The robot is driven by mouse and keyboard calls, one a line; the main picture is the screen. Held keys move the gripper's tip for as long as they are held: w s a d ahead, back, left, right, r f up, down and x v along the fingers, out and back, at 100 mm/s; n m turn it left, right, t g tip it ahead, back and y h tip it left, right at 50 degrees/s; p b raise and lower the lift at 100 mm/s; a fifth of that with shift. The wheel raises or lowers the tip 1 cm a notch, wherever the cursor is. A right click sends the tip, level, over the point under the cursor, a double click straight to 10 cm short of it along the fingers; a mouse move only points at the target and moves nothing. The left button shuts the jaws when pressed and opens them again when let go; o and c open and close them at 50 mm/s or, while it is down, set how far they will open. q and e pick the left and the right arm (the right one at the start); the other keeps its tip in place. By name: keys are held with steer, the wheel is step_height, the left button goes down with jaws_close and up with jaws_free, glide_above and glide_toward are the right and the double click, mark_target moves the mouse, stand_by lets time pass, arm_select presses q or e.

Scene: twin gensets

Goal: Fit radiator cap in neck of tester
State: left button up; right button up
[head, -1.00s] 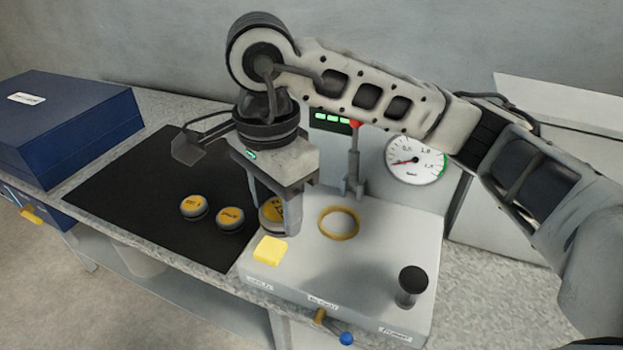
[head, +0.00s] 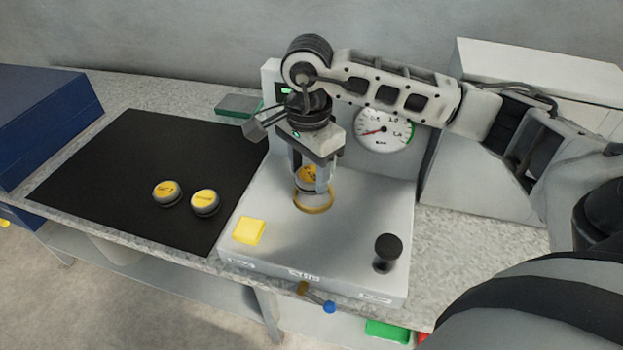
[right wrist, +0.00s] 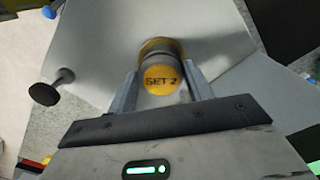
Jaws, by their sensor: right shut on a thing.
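My right gripper (head: 313,182) is shut on a radiator cap (head: 307,174) with a yellow top, and points down. In the right wrist view the cap (right wrist: 163,80) reads "SET 2" and sits between the two fingers. The tester (head: 345,240) is a pale grey box with a round gauge (head: 384,131) at its back. Its neck has a yellow ring (head: 314,207), right under the cap. In the right wrist view part of the ring (right wrist: 156,45) shows behind the cap. I cannot tell whether cap and neck touch. My left gripper is not in view.
Two other yellow-topped caps, one (head: 166,193) left of the other (head: 205,203), lie on the black mat (head: 110,170). The tester carries a yellow pad (head: 249,231) and a black knob (head: 387,248). A blue-tipped lever (head: 328,306) sticks out in front. A blue case (head: 40,115) stands left.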

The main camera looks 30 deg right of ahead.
mark_target(312, 173)
steer(key=f, duration=0.1)
steer(key=f+p, duration=0.1)
steer(key=f, duration=0.1)
steer(key=shift+d+f, duration=0.2)
steer(key=shift+d, duration=0.15)
steer(key=shift+w+f, duration=0.1)
steer(key=shift+f, duration=0.1)
steer(key=shift+f, duration=0.2)
steer(key=o, duration=1.1)
steer(key=shift+r, duration=0.15)
step_height(312, 173, up, 12)
steer(key=shift+r+b, duration=0.1)
steer(key=shift+b, duration=0.6)
